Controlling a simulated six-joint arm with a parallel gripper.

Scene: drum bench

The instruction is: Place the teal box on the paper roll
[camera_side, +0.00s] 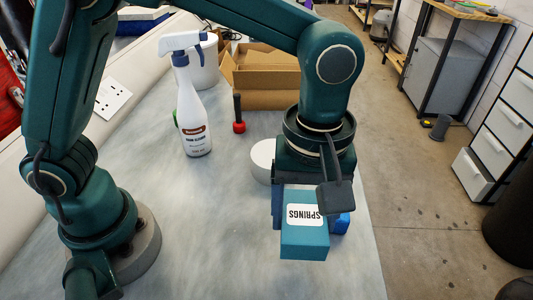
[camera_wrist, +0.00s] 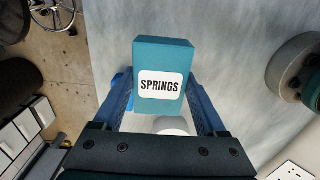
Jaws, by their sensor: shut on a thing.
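The teal box (camera_side: 305,240) has a white label reading SPRINGS and is held between the fingers of my gripper (camera_side: 308,208). In the wrist view the box (camera_wrist: 162,60) sits between the two blue fingers, which are shut on its sides. A white round thing, which looks like the paper roll (camera_side: 262,158), stands on the bench just left of and behind my gripper, partly hidden by it. In the wrist view part of it (camera_wrist: 172,124) shows below the box. The box is apart from the roll; its height above the bench is hard to tell.
A white spray bottle (camera_side: 192,110) stands left of the roll. A red-and-black tool (camera_side: 239,126) and an open cardboard box (camera_side: 265,97) are behind it. A bright blue thing (camera_side: 341,223) shows beside my gripper near the bench's right edge. The front of the bench (camera_side: 220,250) is clear.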

